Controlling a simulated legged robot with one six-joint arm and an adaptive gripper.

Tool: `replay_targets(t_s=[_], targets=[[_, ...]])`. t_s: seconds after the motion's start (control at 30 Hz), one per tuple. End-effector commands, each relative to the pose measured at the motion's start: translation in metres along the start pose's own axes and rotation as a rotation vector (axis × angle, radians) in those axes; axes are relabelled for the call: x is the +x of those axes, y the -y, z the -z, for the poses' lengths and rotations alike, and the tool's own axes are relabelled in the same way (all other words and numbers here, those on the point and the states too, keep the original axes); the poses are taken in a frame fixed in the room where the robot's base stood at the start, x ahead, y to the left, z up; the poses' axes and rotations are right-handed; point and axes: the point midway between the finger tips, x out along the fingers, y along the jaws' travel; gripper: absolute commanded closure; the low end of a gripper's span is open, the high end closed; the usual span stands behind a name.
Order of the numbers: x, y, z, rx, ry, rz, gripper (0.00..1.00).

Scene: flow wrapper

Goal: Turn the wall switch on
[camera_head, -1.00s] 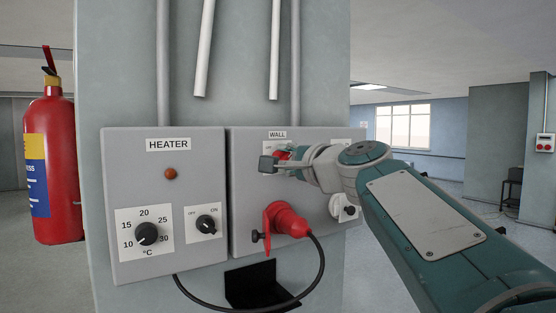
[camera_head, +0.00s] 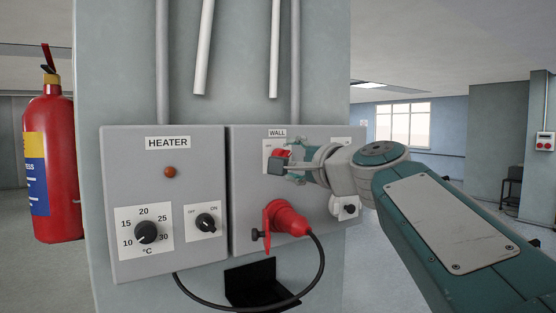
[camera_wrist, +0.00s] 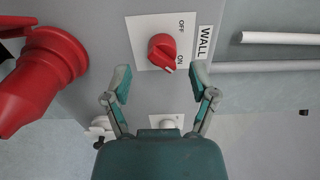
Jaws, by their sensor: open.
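The wall switch is a red rotary knob (camera_wrist: 162,50) on a white plate (camera_wrist: 145,28) with OFF and ON marks, beside a WALL label (camera_wrist: 205,42). In the wrist view its white pointer mark faces lower right, on the ON side. The head view shows the red knob (camera_head: 284,154) partly hidden by my gripper (camera_head: 284,168). My gripper is open and empty. In the wrist view, its two fingers (camera_wrist: 161,78) are spread wide just below the knob, with their tips apart from it.
A red plug (camera_head: 288,220) with a black cable juts out below the switch. The heater box (camera_head: 130,190), with dials, stands to the left. A black bracket (camera_head: 262,285) is below. A fire extinguisher (camera_head: 50,165) hangs at far left. Open floor lies to the right.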

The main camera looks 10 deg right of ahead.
Motion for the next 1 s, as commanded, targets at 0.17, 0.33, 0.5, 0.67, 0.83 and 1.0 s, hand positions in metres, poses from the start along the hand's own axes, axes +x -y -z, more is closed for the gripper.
replay_targets(t_s=[0.17,0.33,0.5,0.67,0.83,1.0], targets=[[-0.040,0.000,0.000,-0.001,-0.005,0.002,0.26],[-0.073,-0.001,0.001,-0.001,-0.005,0.000,0.26],[-0.090,-0.001,0.000,0.000,-0.002,-0.001,0.26],[-0.094,-0.002,0.000,0.001,0.000,-0.002,0.26],[-0.094,-0.002,0.000,0.001,0.000,-0.002,0.26],[-0.093,-0.025,-0.010,-0.050,0.014,-0.067,0.26]])
